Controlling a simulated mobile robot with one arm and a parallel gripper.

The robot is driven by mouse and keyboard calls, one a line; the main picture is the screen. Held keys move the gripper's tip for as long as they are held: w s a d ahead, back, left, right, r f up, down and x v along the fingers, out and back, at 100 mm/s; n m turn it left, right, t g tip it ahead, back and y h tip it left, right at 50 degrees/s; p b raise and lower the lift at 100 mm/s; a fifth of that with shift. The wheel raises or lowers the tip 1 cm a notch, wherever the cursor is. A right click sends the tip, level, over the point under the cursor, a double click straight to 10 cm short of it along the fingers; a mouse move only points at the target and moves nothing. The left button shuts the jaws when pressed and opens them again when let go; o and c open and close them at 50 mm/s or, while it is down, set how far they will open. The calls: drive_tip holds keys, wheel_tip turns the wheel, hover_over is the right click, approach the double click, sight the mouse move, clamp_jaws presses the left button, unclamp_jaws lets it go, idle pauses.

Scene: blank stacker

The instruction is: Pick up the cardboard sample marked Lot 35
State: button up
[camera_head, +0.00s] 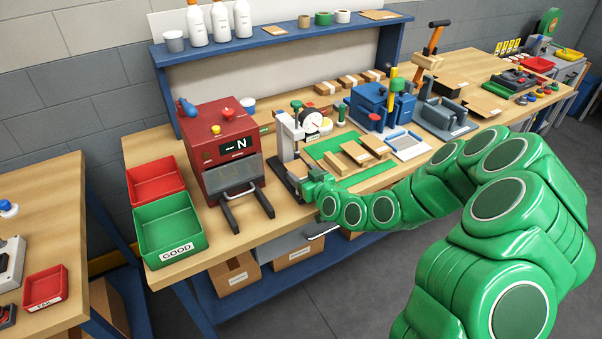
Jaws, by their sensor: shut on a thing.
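Several flat cardboard samples (356,152) lie on the green mat (353,179) in the middle of the bench. Their lot markings are too small to read, so I cannot tell which is Lot 35. My gripper (309,186) is low over the bench, left of the mat and just in front of the dial gauge stand (287,141). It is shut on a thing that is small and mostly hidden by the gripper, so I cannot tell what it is.
A red tester (224,145) with two front bars stands left of my gripper. Further left are a red tray (155,180) and a green GOOD tray (170,227). Blue machines (383,105) and a white-topped device (408,145) stand right of the mat. A shelf (284,37) runs behind.

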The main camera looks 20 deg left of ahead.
sight(303, 174)
drive_tip(key=shift+r, duration=0.9)
wheel_tip(303, 174, up, 2)
drive_tip(key=d, duration=0.6)
drive_tip(key=w+d, duration=0.1)
drive_tip(key=d, duration=1)
drive_tip(key=shift+w+d+f, duration=0.15)
drive_tip(key=shift+w+d, duration=0.2)
drive_tip(key=shift+d, duration=0.05)
